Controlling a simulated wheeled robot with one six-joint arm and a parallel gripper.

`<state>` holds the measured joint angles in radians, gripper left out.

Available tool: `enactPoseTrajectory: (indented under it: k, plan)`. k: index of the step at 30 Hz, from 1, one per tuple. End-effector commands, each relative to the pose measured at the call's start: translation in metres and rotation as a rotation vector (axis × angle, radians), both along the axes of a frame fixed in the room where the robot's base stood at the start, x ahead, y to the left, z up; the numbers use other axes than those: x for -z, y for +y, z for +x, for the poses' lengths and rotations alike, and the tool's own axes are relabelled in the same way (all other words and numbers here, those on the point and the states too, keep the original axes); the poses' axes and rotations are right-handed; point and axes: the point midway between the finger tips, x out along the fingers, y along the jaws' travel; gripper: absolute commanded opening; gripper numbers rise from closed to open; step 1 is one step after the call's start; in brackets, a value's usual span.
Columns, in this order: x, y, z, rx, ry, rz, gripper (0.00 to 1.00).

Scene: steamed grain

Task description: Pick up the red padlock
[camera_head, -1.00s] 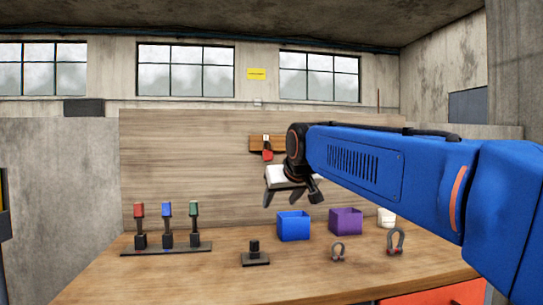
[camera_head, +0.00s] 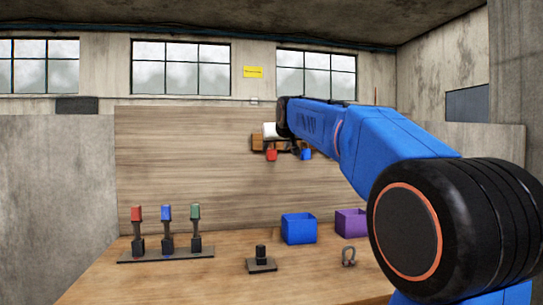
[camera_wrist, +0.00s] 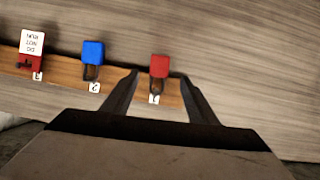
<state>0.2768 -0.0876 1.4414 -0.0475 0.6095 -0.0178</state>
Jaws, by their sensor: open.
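The red padlock (camera_wrist: 159,66) hangs from the wooden rack at the label 1. It also shows at the left end of the rack in the head view (camera_head: 271,155). My gripper (camera_wrist: 159,77) is open, with one finger on each side of this padlock in the wrist view, which looks upside down. I see no clear contact, and the depth between fingers and padlock is hard to tell. A blue padlock (camera_wrist: 93,52) hangs at label 2. At label 3 is a red item (camera_wrist: 29,62) with a white tag. In the head view my arm hides part of the rack.
The wooden rack (camera_wrist: 60,78) is fixed to the wood-panel wall (camera_head: 190,160). On the bench below stand a stand with red, blue and green handles (camera_head: 167,215), a small black block (camera_head: 261,258), a blue bin (camera_head: 298,228), a purple bin (camera_head: 350,222) and a shackle (camera_head: 348,256).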

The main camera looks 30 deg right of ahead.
Motion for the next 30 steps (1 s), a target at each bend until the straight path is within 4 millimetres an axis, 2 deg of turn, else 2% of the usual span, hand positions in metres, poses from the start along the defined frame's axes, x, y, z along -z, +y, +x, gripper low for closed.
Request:
enactPoseTrajectory:
  k: [3, 6, 16, 24, 30]
  plan:
    - [0.009, -0.006, 0.019, 0.0, 0.002, 0.001, 0.53]
    - [0.013, -0.009, 0.029, 0.0, 0.0, 0.0, 0.53]
    - [0.02, -0.015, 0.044, 0.0, 0.001, 0.0, 0.53]
    - [0.034, -0.025, 0.075, 0.0, 0.002, 0.001, 0.53]
    - [0.037, -0.028, 0.084, 0.0, 0.0, 0.0, 0.53]
